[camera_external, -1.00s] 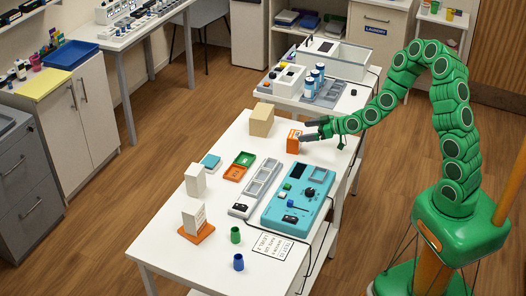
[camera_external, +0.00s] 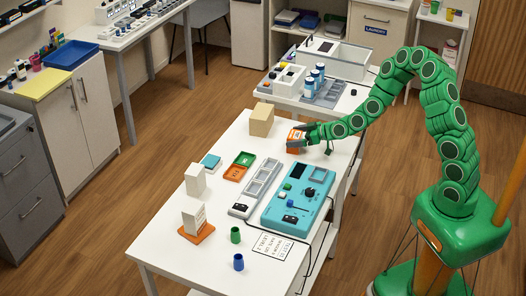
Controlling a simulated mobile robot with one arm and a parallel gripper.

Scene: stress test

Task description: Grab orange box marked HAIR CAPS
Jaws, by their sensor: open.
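The orange box (camera_external: 293,148) stands near the far right edge of the white table. It is orange with a pale patch; its lettering is too small to read. My gripper (camera_external: 301,134) is at the box, with its dark fingers over the upper right part of it. The jaws are open. Whether a finger touches the box cannot be told. The fingers hide part of the box's top and right side.
A tan box (camera_external: 260,121) stands just left of the orange box. A teal device (camera_external: 298,193) and a grey tray (camera_external: 255,188) lie nearer. Green and orange trays (camera_external: 236,172) lie to the left. A second table behind holds blue-capped bottles (camera_external: 314,80).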

